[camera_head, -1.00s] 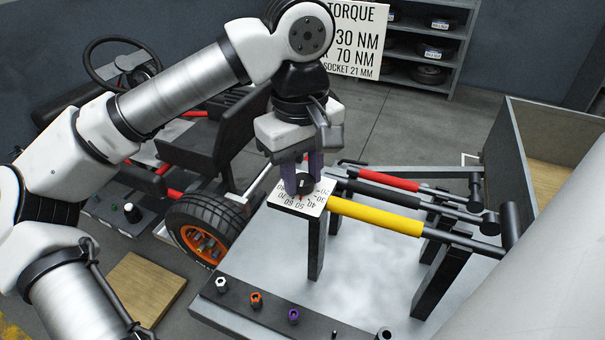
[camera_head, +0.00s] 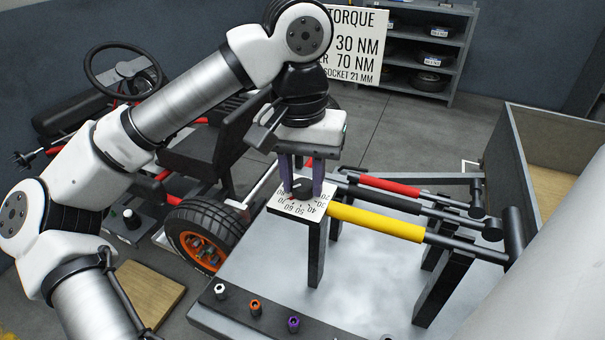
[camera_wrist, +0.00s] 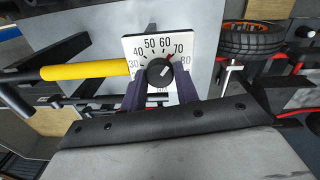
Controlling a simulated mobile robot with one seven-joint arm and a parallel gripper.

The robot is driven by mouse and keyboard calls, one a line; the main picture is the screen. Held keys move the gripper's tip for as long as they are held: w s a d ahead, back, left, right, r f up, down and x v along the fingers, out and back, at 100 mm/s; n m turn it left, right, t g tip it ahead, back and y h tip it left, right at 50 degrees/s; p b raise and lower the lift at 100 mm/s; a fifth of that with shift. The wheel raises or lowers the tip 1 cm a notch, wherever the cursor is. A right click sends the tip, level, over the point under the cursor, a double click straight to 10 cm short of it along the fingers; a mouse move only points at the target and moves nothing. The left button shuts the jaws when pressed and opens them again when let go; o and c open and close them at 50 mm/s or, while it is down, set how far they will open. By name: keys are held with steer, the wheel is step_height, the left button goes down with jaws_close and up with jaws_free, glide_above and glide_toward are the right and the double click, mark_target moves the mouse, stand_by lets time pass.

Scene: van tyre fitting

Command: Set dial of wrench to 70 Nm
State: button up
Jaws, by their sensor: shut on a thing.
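The wrench with the yellow grip (camera_head: 375,221) lies across black stands, and its white dial plate (camera_head: 287,207) is at the left end. In the wrist view the dial plate (camera_wrist: 130,47) shows numbers from 30 to 80. Its black knob (camera_wrist: 158,73) has a red pointer (camera_wrist: 169,58), which points up and right, close to the 70 mark. My gripper (camera_head: 302,190) is over the plate, its purple fingers shut on the knob from both sides. The fingers hide the lower part of the plate in the wrist view.
A torque sign (camera_head: 355,45) reads 30 NM and 70 NM. Wrenches with red (camera_head: 390,184) and black (camera_head: 383,197) grips lie behind the yellow one. Sockets (camera_head: 255,305) stand along the table's front edge. A wheel (camera_head: 205,240) is left of the table.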

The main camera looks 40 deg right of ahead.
mark_target(300, 183)
steer(key=shift+m, duration=0.6)
steer(key=o, duration=1)
steer(key=shift+r, duration=0.1)
steer(key=r, duration=0.6)
steer(key=r+p, duration=0.1)
steer(key=r, duration=0.6)
steer(key=shift+w+a+r, duration=0.15)
steer(key=shift+w+r, duration=0.05)
steer(key=shift+r, duration=0.1)
